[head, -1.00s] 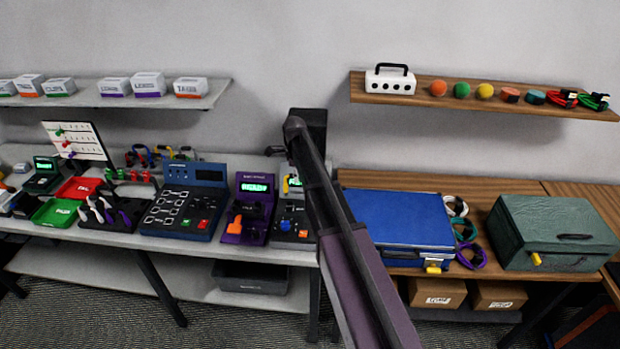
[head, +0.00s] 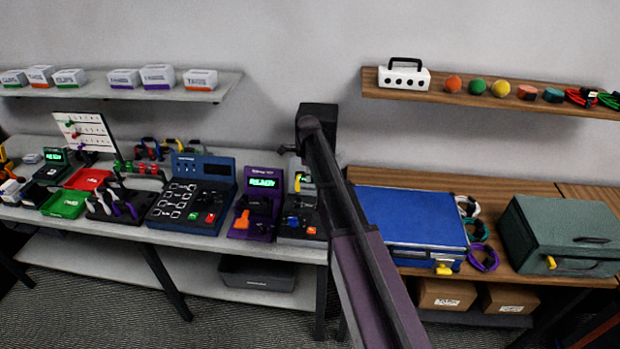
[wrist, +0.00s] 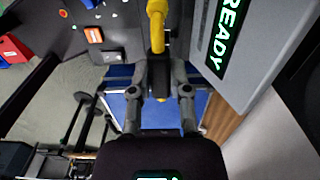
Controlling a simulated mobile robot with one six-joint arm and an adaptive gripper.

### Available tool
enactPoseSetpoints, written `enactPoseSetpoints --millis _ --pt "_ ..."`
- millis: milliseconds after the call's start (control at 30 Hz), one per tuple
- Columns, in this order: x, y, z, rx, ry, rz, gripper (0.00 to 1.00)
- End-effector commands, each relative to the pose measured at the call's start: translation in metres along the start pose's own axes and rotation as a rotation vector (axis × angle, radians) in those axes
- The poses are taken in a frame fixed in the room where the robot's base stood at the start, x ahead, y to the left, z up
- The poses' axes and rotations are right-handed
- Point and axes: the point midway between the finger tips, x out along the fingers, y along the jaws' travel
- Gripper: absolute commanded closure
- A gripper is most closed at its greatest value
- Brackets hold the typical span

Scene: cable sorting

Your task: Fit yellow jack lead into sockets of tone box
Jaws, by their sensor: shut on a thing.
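The yellow jack lead (wrist: 157,28) shows in the wrist view as a thick yellow piece running up from between my fingertips. My gripper (wrist: 159,66) is shut on it. The box with a green READY screen (wrist: 222,36), which looks like the tone box, is close by: its screen is right of the lead, its dark panel with buttons and small holes left. I cannot tell whether the lead's end touches a socket. In the head view this box (head: 303,222) stands at the bench's right end, partly behind my arm. My gripper is mostly hidden there.
A purple box (head: 262,205) with its own READY screen and a blue panel box (head: 190,205) stand to the left. A blue case (head: 410,220) lies on the wooden table to the right, with coiled cables and a green case (head: 560,235) beyond. Shelves hang above.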

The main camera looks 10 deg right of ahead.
Motion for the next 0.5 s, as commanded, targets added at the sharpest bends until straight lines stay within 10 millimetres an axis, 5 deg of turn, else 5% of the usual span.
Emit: enactPoseSetpoints --millis 500 --pt "0.0032 0.0003 0.0008 -0.001 0.0 0.0 1.0"
